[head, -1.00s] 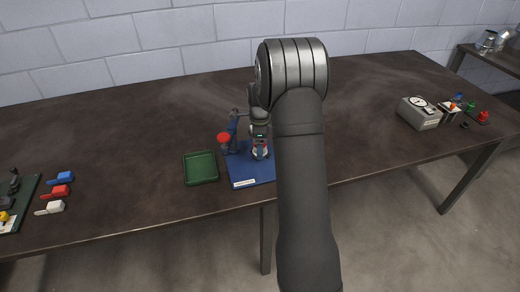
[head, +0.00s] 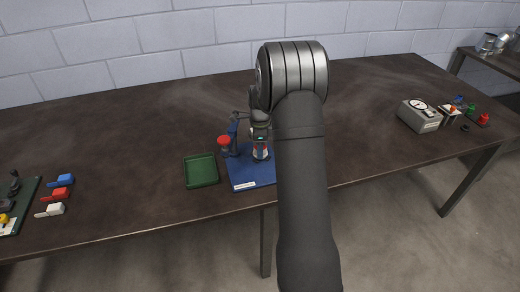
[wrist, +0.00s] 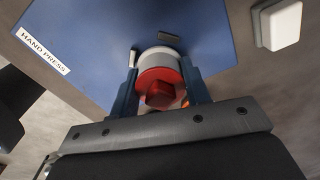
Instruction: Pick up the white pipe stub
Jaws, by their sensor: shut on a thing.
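My gripper (wrist: 160,85) is shut around a short round piece over the blue base plate of the hand press. The piece has a white ring, which I take for the white pipe stub (wrist: 158,56), between the fingertips. A red part with a hexagonal boss (wrist: 160,93) sits on the side towards the camera; whether it is joined to the stub is unclear. In the head view my gripper (head: 261,151) points down over the blue plate, beside the press. The stub is too small there to make out clearly, and whether it touches the plate is hidden.
The hand press (head: 233,138) with its red knob stands just left of my gripper on the blue plate (head: 243,180). A green tray (head: 201,171) lies further left. A white rounded block (wrist: 278,25) lies beside the plate. A grey gauge box (head: 418,115) stands far right.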

